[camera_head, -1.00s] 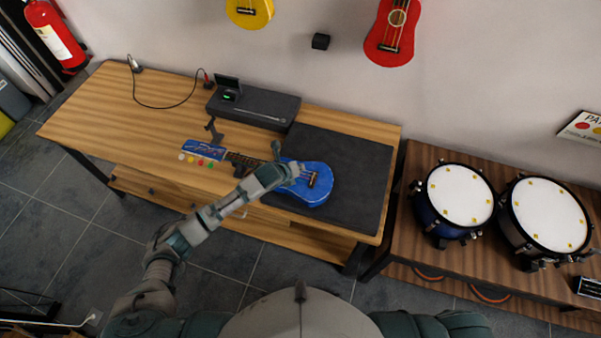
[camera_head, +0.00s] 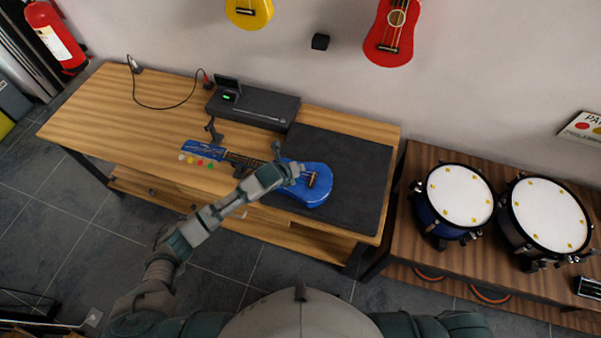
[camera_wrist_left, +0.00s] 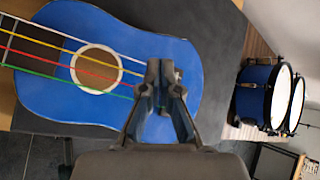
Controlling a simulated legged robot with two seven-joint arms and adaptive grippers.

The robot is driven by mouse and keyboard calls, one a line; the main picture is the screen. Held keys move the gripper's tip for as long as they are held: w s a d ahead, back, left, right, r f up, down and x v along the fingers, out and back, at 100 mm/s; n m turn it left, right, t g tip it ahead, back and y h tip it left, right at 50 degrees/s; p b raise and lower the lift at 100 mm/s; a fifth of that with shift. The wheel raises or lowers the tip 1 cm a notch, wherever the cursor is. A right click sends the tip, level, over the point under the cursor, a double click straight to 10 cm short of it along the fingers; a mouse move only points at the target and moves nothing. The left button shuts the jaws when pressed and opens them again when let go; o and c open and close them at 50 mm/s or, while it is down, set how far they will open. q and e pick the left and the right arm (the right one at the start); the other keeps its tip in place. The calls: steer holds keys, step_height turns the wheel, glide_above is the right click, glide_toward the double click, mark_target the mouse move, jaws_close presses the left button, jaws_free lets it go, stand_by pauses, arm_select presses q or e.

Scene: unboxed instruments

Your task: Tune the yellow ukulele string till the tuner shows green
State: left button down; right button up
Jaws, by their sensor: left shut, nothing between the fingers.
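The blue ukulele (camera_head: 318,190) lies with its body on a dark mat and its neck pointing left; its body also shows in the wrist view (camera_wrist_left: 50,85). White, yellow, red and green strings cross its sound hole, the yellow string (camera_wrist_left: 40,43) second from the top. Coloured knobs sit beside the blue headstock (camera_head: 205,149), among them a yellow knob (camera_head: 190,160). A small tuner (camera_head: 228,88) with a green-lit patch stands on a black box. My left gripper (camera_head: 297,168) is shut and empty above the ukulele body, beside the sound hole in the wrist view (camera_wrist_left: 165,72). My right gripper is out of view.
The dark mat (camera_head: 355,165) covers the right of the wooden table (camera_head: 95,110). The black box (camera_head: 270,103) stands at the back edge, with a cable to its left. Two drums (camera_head: 458,193) stand on a bench at the right. The left tabletop is mostly clear.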

arm_select(q)
steer(key=shift+f, duration=0.15)
steer(key=shift+f, duration=0.2)
steer(key=shift+f, duration=0.3)
stand_by(0.4)
steer(key=shift+r, duration=0.15)
steer(key=shift+r+p, duration=0.6)
steer(key=shift+p, duration=0.1)
step_height(320, 180, up, 5)
steer(key=p, duration=0.4)
steer(key=shift+p, duration=0.4)
